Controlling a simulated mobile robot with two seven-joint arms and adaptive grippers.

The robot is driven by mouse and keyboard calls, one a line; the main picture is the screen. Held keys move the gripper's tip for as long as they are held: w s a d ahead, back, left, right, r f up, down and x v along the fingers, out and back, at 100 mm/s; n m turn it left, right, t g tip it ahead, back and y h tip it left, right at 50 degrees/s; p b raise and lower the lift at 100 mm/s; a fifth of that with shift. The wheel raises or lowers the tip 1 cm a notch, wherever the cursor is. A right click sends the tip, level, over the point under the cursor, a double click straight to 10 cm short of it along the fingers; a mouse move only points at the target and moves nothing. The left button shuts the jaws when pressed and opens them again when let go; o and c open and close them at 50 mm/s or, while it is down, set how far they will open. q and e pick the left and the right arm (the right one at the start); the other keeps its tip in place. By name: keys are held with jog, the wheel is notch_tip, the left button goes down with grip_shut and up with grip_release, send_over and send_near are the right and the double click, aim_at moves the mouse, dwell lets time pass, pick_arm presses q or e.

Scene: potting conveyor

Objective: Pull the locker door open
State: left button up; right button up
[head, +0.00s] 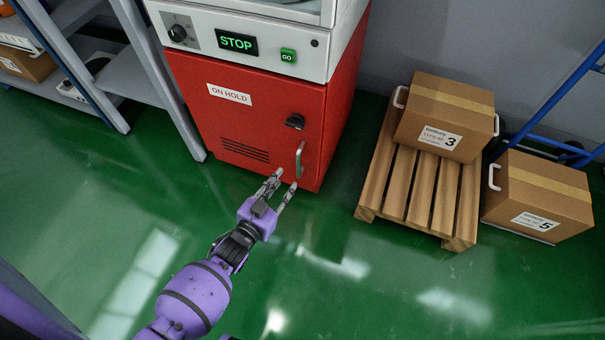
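The red locker door (262,125) is shut in its cabinet, below a white control panel. It carries an "ON HOLD" label (229,94), a dark latch (295,121) and a vertical metal handle (300,160) near its right edge. My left gripper (281,184) is open and empty, with its two fingers apart, pointing up toward the handle. It shows just below the handle in the picture; I see no contact, and the exact gap is hard to judge. My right gripper is not in view.
The white panel has a dial (178,33), a "STOP" display (236,43) and a green "GO" button (288,55). A wooden pallet (460,215) bears a carton (446,112); another carton (540,195) stands right of it. Grey shelving (160,75) is at left. The green floor in front is clear.

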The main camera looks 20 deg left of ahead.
aim_at(298, 166)
pick_arm(q)
jog(key=w+b, duration=0.1)
jog(key=w, duration=0.1)
jog(key=w+d+t+h, duration=0.1)
jog(key=w, duration=0.2)
jog(key=w+d+t+b, duration=0.1)
jog(key=w, duration=0.2)
jog(key=shift+r+h+b, duration=0.15)
jog(key=shift+h+b, duration=0.15)
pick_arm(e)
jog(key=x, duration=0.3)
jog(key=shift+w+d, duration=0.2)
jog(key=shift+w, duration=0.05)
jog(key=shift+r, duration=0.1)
pick_arm(q)
grip_shut()
